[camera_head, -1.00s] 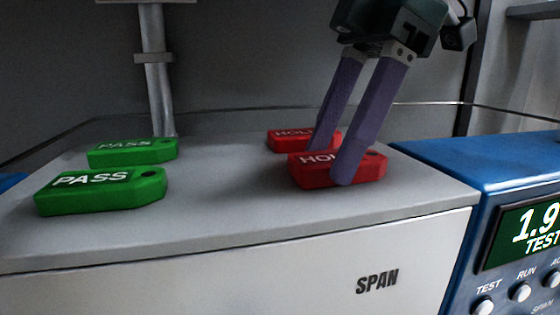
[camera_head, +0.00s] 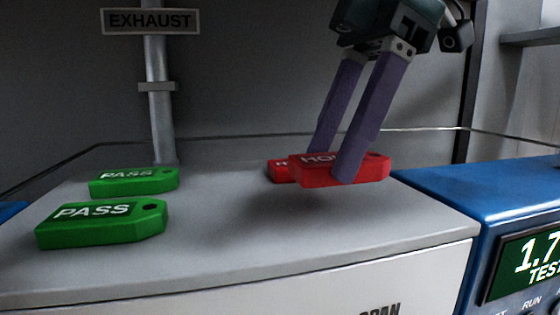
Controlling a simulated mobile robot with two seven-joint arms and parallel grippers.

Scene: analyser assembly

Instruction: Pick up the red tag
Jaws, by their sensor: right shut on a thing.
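A red HOLD tag (camera_head: 312,172) is between the purple fingers of my right gripper (camera_head: 338,160), which is shut on it. The tag is raised a little above the grey top, with a shadow below it. A second red tag (camera_head: 279,172) lies behind it on the surface, mostly hidden by the held tag. My left gripper does not show.
Two green PASS tags, a near one (camera_head: 100,227) and a far one (camera_head: 133,182), lie to the left on the grey cabinet top (camera_head: 240,245). An exhaust pipe (camera_head: 160,120) stands behind them. A blue analyser (camera_head: 490,185) with a display is at the right.

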